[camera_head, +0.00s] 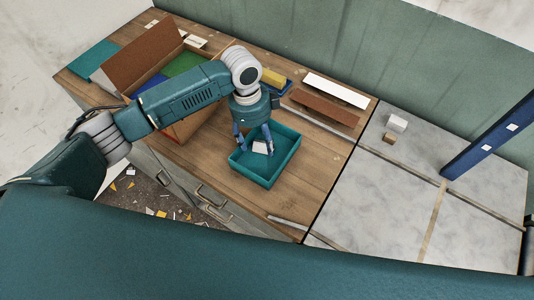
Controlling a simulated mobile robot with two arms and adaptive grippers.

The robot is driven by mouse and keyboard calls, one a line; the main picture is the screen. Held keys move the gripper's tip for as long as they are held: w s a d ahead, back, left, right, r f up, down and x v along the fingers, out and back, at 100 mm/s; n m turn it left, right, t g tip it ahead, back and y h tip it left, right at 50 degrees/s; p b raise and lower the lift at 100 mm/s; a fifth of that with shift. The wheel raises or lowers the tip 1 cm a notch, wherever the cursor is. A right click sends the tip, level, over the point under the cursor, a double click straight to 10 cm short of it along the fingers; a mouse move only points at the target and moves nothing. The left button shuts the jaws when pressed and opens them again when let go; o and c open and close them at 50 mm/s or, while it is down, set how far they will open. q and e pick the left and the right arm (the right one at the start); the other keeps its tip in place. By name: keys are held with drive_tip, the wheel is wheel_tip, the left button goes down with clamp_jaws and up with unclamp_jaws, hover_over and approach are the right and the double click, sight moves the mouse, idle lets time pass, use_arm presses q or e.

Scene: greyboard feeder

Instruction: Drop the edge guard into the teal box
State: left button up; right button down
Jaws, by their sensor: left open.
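The teal box (249,174) is an open, shallow tray on the wooden worktop. A small white piece (261,148) lies in it or just above its floor; it may be the edge guard, but it is too small to tell. My left gripper (254,143) points down over the box, fingers apart on either side of the white piece's area. I cannot see it gripping anything. My right gripper is out of view.
Behind my left arm stands a brown open carton (140,57) with blue and green sheets. A white strip (336,90) and a brown strip (324,108) lie at the back. A grey marble top (390,205) is mostly clear; a blue post (490,140) rises at right. Scraps litter the floor.

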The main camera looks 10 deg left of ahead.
use_arm(q)
wheel_tip(320, 180, up, 12)
drive_tip(key=a, duration=0.1)
drive_tip(key=shift+a, duration=0.2)
drive_tip(key=shift+f, duration=0.15)
idle(0.4)
